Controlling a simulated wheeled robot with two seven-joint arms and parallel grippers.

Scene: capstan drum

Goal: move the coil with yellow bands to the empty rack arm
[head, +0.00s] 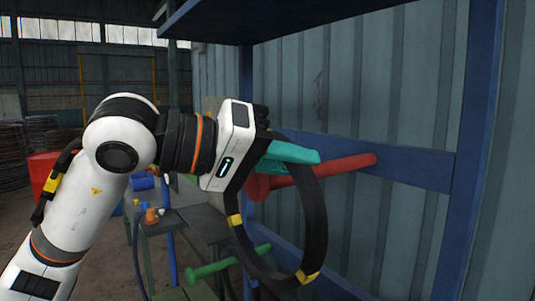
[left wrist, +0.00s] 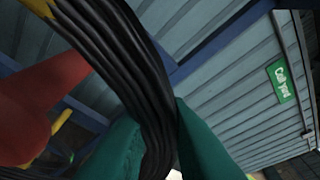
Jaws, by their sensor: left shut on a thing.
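The black coil with yellow bands (head: 322,225) hangs from my left gripper (head: 290,154) in the head view. Two yellow bands show, on its left side and near its bottom. In the left wrist view, its black strands (left wrist: 125,70) run between the two green fingers (left wrist: 165,135), which are shut on them. A red rack arm (head: 345,165) with a wide round end crosses the upper part of the coil. I cannot tell whether the coil is around it or beside it. A green rack arm (head: 228,261) lies lower, bare where visible. My right gripper is out of view.
Blue rack beams and a post (head: 470,150) stand before a corrugated wall. A blue shelf (head: 260,18) overhangs above. A low table (head: 190,215) with small items and a red drum (head: 45,170) stand behind. A green sign (left wrist: 282,82) hangs on the wall.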

